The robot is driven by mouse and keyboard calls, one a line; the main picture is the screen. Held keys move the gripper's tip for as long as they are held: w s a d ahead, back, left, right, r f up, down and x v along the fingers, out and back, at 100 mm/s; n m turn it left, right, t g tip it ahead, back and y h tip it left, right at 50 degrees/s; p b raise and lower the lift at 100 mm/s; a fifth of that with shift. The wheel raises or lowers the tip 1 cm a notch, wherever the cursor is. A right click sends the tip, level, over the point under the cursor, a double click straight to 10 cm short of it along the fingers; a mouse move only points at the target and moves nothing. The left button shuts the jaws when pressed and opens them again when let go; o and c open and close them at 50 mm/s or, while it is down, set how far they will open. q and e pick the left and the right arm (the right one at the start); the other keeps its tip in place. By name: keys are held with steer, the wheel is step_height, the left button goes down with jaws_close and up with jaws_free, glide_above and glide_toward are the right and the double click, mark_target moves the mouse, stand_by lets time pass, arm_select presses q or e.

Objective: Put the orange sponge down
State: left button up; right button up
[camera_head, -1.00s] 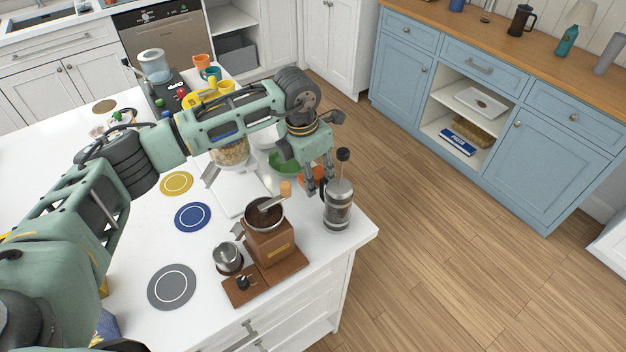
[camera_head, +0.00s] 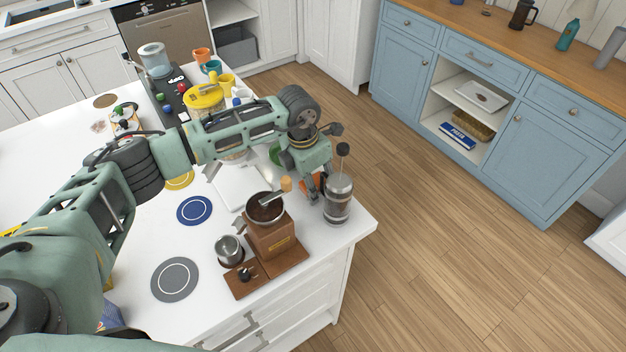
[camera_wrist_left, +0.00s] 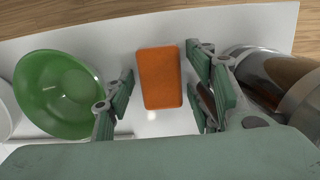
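The orange sponge (camera_wrist_left: 159,78) lies flat on the white counter in the left wrist view, between the two fingers of my left gripper (camera_wrist_left: 160,98). A gap of white counter shows between the sponge and the left finger, and a narrower one on the right. The gripper is open around the sponge. In the head view, my left gripper (camera_head: 318,187) points down at the counter's far right edge, and a part of the sponge (camera_head: 308,186) shows beside its fingers. My right gripper is not in view.
A French press (camera_head: 338,201) stands close to the right of the gripper, also in the wrist view (camera_wrist_left: 272,75). A green bowl (camera_wrist_left: 58,92) is on the other side. A wooden coffee grinder (camera_head: 271,240) stands in front. The counter edge is near.

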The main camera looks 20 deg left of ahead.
arm_select(q)
steer(key=shift+r, duration=0.15)
steer(key=shift+r, duration=0.2)
step_height(320, 180, up, 12)
steer(key=s+a+b, duration=0.1)
steer(key=b, duration=0.3)
steer(key=shift+s+f, duration=0.2)
steer(key=shift+s, duration=0.05)
